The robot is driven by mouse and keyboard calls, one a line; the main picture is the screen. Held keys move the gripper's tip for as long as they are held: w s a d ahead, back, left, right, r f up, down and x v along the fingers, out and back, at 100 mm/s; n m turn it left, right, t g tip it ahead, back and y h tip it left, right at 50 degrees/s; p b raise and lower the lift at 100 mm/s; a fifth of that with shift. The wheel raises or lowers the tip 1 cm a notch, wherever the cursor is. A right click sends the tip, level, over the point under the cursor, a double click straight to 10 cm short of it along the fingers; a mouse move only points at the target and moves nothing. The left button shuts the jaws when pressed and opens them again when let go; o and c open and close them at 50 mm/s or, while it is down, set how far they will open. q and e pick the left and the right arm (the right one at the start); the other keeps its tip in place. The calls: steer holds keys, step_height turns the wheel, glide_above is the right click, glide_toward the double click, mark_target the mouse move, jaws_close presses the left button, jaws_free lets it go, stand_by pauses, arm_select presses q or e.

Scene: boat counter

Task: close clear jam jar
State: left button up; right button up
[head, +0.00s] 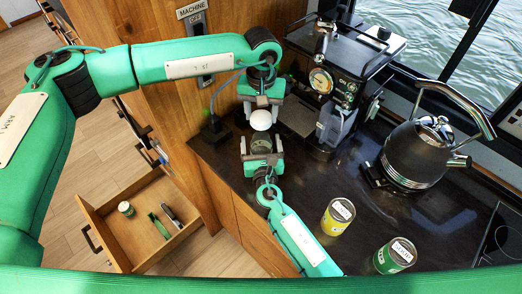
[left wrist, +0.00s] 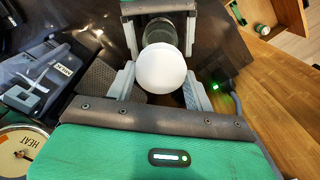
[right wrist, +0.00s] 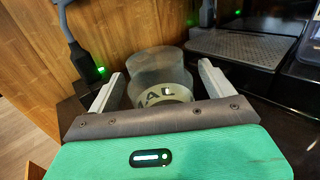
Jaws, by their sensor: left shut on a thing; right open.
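The clear jam jar (head: 261,145) stands near the counter's left edge, by the wooden panel. The right wrist view shows it as a see-through cylinder (right wrist: 158,66) with a pale label, between the fingers of my right gripper (head: 261,141), which is open around it. My left gripper (head: 261,112) is shut on a round white lid (head: 260,121). In the left wrist view the lid (left wrist: 162,68) sits between the fingertips and partly covers the jar (left wrist: 160,31) beyond. The lid is apart from the jar in the head view.
A coffee machine (head: 328,85) stands right of the grippers, and a black kettle (head: 415,155) stands farther right. A yellow can (head: 336,218) and a green can (head: 393,257) stand at the counter's front. An open drawer (head: 120,262) holds several small items. The middle of the counter is clear.

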mark_target(263, 137)
steer(key=shift+c, duration=0.3)
steer(key=c, duration=1.4)
arm_select(q)
steer(key=shift+f, duration=2.5)
steer(key=shift+f, duration=0.85)
steer(key=shift+f, duration=0.6)
arm_select(e)
jaws_close()
arm_select(q)
steer(key=m, duration=0.4)
steer(key=shift+d+m, duration=0.1)
steer(key=shift+m, duration=0.2)
steer(key=m, duration=0.5)
steer(key=shift+s+d+m, duration=0.1)
steer(key=shift+m, duration=0.2)
